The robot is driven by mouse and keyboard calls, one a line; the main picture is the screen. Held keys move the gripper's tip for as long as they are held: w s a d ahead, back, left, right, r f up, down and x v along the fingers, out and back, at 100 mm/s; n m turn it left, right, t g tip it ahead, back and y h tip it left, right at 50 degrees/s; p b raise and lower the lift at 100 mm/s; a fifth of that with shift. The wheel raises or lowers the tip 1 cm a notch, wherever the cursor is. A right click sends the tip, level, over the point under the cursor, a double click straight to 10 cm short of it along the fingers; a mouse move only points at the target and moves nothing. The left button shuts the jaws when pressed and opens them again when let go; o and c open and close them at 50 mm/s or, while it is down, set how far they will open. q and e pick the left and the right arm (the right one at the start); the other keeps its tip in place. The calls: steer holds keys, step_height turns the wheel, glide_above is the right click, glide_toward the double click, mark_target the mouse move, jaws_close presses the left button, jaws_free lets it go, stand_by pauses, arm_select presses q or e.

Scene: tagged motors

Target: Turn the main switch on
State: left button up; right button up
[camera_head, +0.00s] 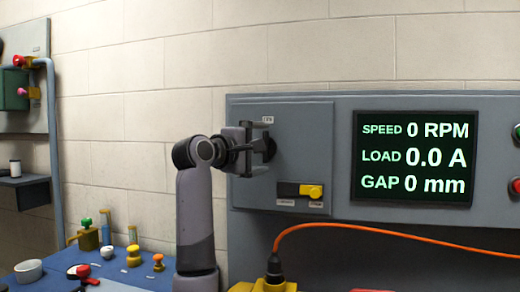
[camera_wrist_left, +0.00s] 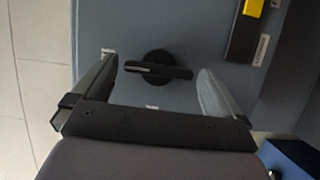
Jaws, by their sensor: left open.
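The main switch appears to be the black rotary knob (camera_wrist_left: 158,70) with a bar handle on the grey panel (camera_head: 300,140). In the left wrist view its bar lies nearly level, with small white labels around it. In the head view the knob (camera_head: 270,148) is partly hidden behind my left gripper. My left gripper (camera_head: 257,149) is open in front of the panel. In the wrist view its two fingers stand apart, one beyond each end of the bar, with visible gaps to it. My right gripper is not in view.
A yellow slider (camera_head: 311,191) in a black slot is below right of the knob. A display (camera_head: 414,158) shows 0 RPM, 0.0 A and 0 mm. An orange cable (camera_head: 390,233) runs below the panel. A blue bench (camera_head: 130,275) at lower left holds several small parts.

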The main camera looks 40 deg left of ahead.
arm_select(q)
steer(key=s+b, duration=0.1)
steer(key=s, duration=0.5)
steer(key=shift+s+d+b, duration=0.4)
